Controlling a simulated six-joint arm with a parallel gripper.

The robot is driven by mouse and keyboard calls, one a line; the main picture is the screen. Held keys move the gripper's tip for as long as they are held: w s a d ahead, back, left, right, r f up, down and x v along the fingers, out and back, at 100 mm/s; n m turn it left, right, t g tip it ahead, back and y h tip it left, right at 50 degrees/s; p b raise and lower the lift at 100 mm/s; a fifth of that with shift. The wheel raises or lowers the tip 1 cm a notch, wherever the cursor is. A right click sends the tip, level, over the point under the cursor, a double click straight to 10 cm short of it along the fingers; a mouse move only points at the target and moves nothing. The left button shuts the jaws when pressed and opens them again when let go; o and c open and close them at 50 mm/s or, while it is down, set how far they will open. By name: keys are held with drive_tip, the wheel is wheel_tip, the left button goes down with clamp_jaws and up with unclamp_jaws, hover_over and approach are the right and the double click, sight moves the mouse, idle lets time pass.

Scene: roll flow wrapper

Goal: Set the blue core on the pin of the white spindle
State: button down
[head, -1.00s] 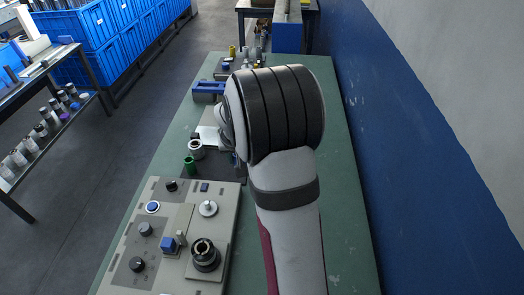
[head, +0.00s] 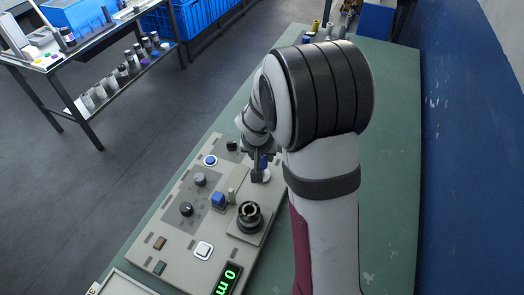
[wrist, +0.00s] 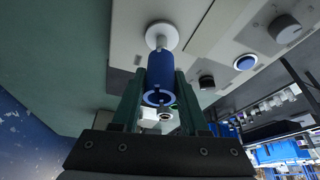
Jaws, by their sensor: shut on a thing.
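The blue core (wrist: 160,74) is a short hollow cylinder held between the two fingers of my gripper (wrist: 159,82), which is shut on it. The white spindle (wrist: 161,36) shows in the wrist view as a round disc with a thin grey pin, just beyond the core's far end. Core and pin look roughly in line, and a gap shows between core and disc. I cannot tell whether the pin's tip is inside the core. In the head view my gripper (head: 259,168) is over the spindle (head: 266,176), with a sliver of blue core (head: 263,160) showing; my arm hides part.
The grey panel (head: 173,235) carries a black chuck (head: 249,215), a blue block (head: 218,200), knobs, a white button (head: 203,250) and a green display (head: 228,280). The green bench (head: 390,240) is clear on the right, along the blue wall (head: 460,150).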

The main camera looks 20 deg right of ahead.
drive_tip(key=shift+f, duration=0.15)
idle(0.4)
drive_tip(key=shift+f, duration=0.25)
idle(0.4)
drive_tip(key=shift+f, duration=0.6)
drive_tip(key=shift+f, duration=1.05)
drive_tip(key=shift+f, duration=0.1)
drive_tip(key=shift+c, duration=1.7)
unclamp_jaws()
